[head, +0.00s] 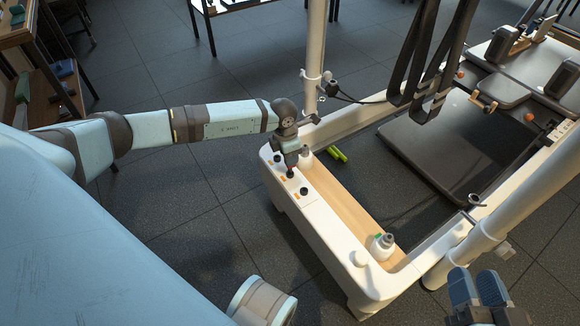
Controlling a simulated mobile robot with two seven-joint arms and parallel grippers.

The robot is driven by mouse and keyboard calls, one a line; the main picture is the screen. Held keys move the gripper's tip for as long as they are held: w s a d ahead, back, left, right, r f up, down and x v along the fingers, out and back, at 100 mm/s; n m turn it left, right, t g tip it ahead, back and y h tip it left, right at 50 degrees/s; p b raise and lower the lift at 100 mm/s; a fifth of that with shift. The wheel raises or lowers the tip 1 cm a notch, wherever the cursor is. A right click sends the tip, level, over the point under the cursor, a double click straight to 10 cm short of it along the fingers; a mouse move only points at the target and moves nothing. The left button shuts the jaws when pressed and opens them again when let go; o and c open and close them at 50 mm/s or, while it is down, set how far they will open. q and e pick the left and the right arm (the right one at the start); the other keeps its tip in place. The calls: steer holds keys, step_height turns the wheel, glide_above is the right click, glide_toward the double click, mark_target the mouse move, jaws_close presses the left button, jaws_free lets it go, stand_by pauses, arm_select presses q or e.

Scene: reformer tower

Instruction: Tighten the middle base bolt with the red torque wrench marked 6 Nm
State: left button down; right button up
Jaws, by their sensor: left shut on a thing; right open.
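The base is the white end frame (330,236) of the reformer. Two dark bolts show on its top: a far one (277,158) and a near one (303,190), each beside a small orange mark. My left gripper (291,160) points down over the spot between them and is shut on a tool. Only a small red part of that tool, the torque wrench (290,174), shows below the fingers. The middle bolt is hidden under it, and I cannot tell whether they touch. Any 6 Nm marking is not legible. My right gripper (477,286) is open and empty at the lower right.
White bottles stand on the wooden strip, one near my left gripper (305,158) and one at the near corner (382,246). White posts (497,199) and hanging black straps (430,60) flank the frame. The floor at left is clear.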

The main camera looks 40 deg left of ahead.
arm_select(q)
steer(key=shift+m, duration=0.5)
stand_by(0.4)
steer(key=shift+r+p, duration=0.15)
steer(key=shift+p, duration=0.15)
steer(key=shift+r+p, duration=1.1)
steer(key=shift+r, duration=0.25)
step_height(320, 180, up, 4)
steer(key=p, duration=0.3)
